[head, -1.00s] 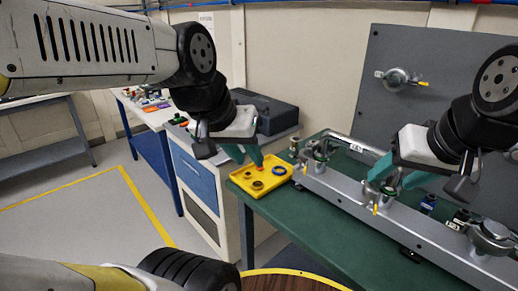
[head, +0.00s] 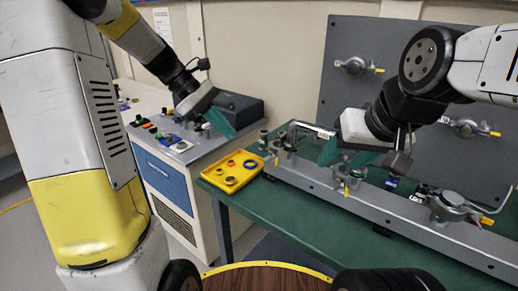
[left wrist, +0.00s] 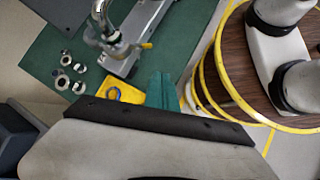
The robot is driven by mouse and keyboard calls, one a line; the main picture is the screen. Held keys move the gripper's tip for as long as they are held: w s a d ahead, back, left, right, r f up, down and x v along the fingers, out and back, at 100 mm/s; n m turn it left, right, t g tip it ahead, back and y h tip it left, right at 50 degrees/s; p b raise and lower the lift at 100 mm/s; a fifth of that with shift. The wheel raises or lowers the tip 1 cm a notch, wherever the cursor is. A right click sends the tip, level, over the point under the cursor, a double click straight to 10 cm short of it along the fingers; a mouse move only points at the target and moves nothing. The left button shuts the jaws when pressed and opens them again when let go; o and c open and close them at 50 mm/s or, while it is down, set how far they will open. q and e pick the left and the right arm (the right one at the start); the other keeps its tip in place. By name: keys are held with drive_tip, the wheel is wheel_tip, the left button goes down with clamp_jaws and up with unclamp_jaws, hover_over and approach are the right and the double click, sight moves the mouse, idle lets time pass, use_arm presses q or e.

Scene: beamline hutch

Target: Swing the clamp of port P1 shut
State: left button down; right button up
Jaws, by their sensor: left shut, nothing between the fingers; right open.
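A grey rail (head: 390,215) on the green bench carries three ports with metal clamps: a far-left one (head: 284,150), a middle one (head: 352,178) and a near-right one (head: 452,203). Their labels are too small to read, so I cannot tell which is P1. My right gripper (head: 346,157) is open with teal fingers, just above and behind the middle port, partly hiding it. Whether it touches is unclear. My left gripper (head: 222,122) is shut and empty behind the yellow tray, by the grey cabinet. Its fingers show in the left wrist view (left wrist: 160,90), with one clamp (left wrist: 116,42) beyond.
The yellow tray (head: 211,178) holds several rings at the bench's left end. A grey back panel (head: 420,45) has two more clamped ports (head: 355,67) (head: 468,127). A cabinet with a blue drawer (head: 160,175) and a dark box (head: 240,108) stands left. The front bench strip is clear.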

use_arm(q)
drive_tip(key=w+a+f+n+h, duration=0.1)
drive_tip(key=w+f+n, duration=0.1)
drive_tip(key=w+n, duration=0.15)
approach(274, 152)
drive_tip(key=s+d+f, duration=0.3)
drive_tip(key=s+f, duration=0.2)
drive_tip(key=shift+w+d+f+g, duration=0.1)
drive_tip(key=shift+w+d+g, duration=0.15)
drive_tip(key=shift+d, duration=0.45)
